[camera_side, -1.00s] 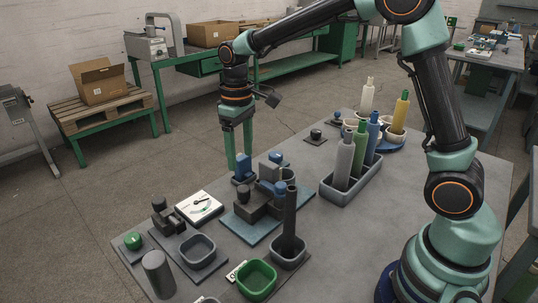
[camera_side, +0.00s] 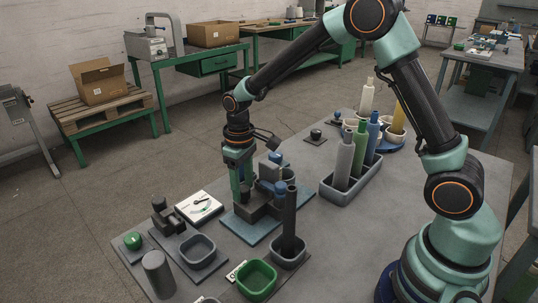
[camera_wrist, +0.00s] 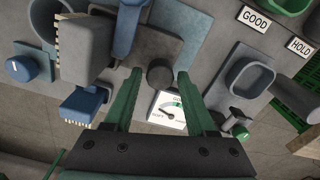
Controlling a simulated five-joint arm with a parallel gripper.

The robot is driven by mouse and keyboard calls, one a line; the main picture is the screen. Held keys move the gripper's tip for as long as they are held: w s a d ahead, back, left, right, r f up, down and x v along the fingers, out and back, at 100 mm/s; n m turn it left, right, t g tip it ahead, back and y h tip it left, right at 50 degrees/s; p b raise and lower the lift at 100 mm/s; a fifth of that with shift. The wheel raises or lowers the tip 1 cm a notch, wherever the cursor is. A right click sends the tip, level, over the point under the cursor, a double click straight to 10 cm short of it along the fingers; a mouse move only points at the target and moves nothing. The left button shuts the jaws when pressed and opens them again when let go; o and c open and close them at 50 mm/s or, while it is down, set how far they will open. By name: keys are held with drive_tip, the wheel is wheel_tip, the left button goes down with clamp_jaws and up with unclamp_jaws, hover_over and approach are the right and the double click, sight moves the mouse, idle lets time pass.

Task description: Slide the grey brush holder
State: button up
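The grey brush holder appears to be the grey block (camera_wrist: 85,48) with a bristled edge at the upper left of the wrist view; in the side view I cannot pick it out surely within the dark grey fixture. My gripper (camera_side: 240,192) is low beside that fixture's left end in the side view. In the wrist view its two green fingers (camera_wrist: 160,76) are apart, with a dark round knob (camera_wrist: 159,75) showing in the gap. The grey block lies left of the fingers, not between them. I cannot tell whether the fingers touch the knob.
A blue bristled block (camera_wrist: 85,103) lies left of the fingers. The gauge card (camera_side: 199,208), grey tray (camera_side: 197,250) and green bin (camera_side: 257,280) stand left and in front. A black tube (camera_side: 289,220) stands upright, and a rack (camera_side: 349,190) of tubes stands at right.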

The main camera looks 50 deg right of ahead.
clamp_jaws()
drive_tip(key=shift+r, duration=0.1)
idle(1.1)
